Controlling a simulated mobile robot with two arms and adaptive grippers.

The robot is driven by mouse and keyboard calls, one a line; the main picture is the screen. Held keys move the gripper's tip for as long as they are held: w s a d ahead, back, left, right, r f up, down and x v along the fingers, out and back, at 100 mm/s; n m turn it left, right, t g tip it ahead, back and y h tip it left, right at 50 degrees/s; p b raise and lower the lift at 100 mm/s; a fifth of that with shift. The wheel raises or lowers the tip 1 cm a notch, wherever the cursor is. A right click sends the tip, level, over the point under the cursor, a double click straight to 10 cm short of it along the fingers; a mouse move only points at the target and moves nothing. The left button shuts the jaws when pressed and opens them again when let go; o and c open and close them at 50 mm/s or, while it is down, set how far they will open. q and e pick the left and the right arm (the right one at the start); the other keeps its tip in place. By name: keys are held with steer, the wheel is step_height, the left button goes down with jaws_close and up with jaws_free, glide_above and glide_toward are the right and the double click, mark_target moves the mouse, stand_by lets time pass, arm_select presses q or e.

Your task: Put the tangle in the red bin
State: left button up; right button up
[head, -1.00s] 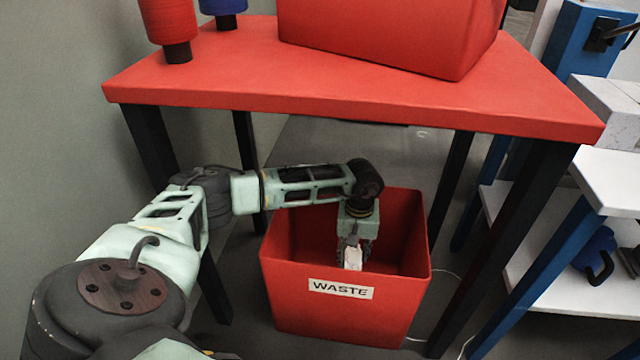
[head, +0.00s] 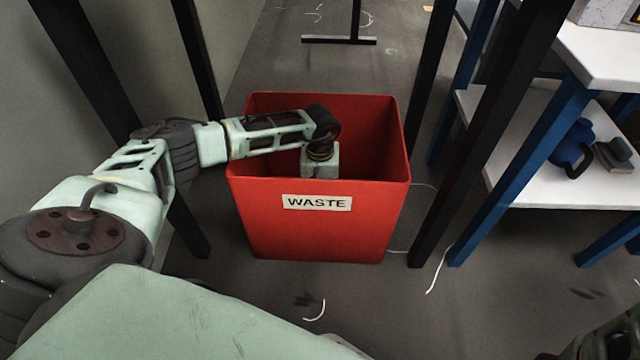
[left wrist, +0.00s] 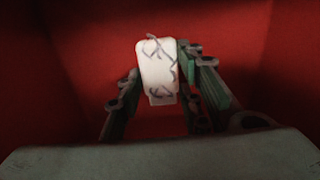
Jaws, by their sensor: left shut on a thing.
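The tangle (left wrist: 157,72) shows in the left wrist view as a white bundle with dark thread lines on it. My left gripper (left wrist: 160,88) is shut on it, with one finger on each side. The red bin (head: 318,232), labelled WASTE, stands on the floor in the head view. My left arm reaches over its left rim and the gripper points down inside it. The fingers and tangle are hidden behind the bin's front wall in the head view. Red bin walls surround the gripper in the left wrist view.
Dark table legs (head: 433,150) stand on both sides of the bin. At the right is a white shelf (head: 535,185) on blue legs (head: 520,165), holding a blue object (head: 572,150). White thread scraps (head: 316,311) lie on the grey floor. The floor before the bin is otherwise open.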

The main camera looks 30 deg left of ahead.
arm_select(q)
steer(key=shift+f, duration=0.15)
steer(key=shift+f+b, duration=0.4)
steer(key=shift+f, duration=0.1)
steer(key=o, duration=1.3)
steer(key=shift+r, duration=0.1)
